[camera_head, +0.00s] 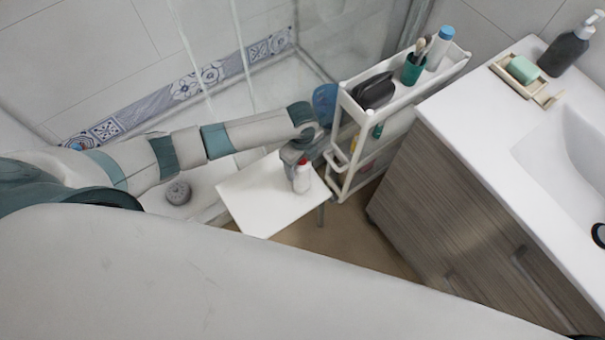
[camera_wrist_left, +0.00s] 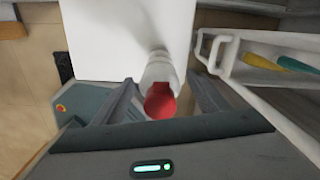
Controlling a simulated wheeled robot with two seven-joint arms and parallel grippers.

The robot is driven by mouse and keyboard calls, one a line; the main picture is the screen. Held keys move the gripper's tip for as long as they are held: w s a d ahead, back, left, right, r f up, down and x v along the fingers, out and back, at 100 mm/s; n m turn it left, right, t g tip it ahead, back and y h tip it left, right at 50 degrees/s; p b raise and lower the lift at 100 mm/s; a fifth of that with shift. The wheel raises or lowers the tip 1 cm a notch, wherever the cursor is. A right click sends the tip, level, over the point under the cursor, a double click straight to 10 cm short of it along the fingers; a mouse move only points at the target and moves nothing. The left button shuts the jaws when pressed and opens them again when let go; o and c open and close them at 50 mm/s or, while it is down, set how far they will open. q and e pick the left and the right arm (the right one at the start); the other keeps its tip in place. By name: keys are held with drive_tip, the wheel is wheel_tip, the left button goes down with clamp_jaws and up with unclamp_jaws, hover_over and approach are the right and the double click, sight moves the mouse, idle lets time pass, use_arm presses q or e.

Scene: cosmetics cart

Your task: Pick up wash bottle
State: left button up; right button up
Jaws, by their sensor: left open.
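A white bottle with a red cap (camera_wrist_left: 160,98) stands upright on a small white table (camera_wrist_left: 112,35); I take it as the wash bottle. In the head view the bottle (camera_head: 301,177) is near the table's (camera_head: 262,197) right side, next to the cart. My left gripper (camera_head: 296,160) comes down over it from above. In the left wrist view the fingers of my left gripper (camera_wrist_left: 165,100) are open, one on each side of the bottle, with some gap visible. Whether a finger touches it, I cannot tell. My right gripper is not in view.
A white cart (camera_head: 343,160) stands close right of the table, holding a green cup (camera_head: 412,68), a dark case (camera_head: 374,90) and a blue-capped bottle (camera_head: 440,48). A vanity (camera_head: 465,170) with a sink is farther right. The table's left part is bare.

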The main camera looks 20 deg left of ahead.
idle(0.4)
use_arm(q)
clamp_jaws()
drive_tip(key=shift+r, duration=0.15)
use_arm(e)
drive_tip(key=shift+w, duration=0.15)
use_arm(q)
drive_tip(key=shift+w+r, duration=0.1)
drive_tip(key=shift+r, duration=0.5)
wheel_tip(320, 180, up, 2)
drive_tip(key=shift+r+b, duration=0.15)
drive_tip(key=shift+b, duration=0.2)
drive_tip(key=s+d+r+b, duration=0.1)
drive_tip(key=s+d+r, duration=0.6)
drive_tip(key=d, duration=0.2)
drive_tip(key=shift+s, duration=0.2)
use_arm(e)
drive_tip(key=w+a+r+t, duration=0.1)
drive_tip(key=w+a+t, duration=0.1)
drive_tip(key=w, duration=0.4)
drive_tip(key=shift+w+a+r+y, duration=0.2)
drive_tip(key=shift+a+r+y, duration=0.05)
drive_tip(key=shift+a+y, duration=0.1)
use_arm(q)
drive_tip(key=shift+r, duration=0.1)
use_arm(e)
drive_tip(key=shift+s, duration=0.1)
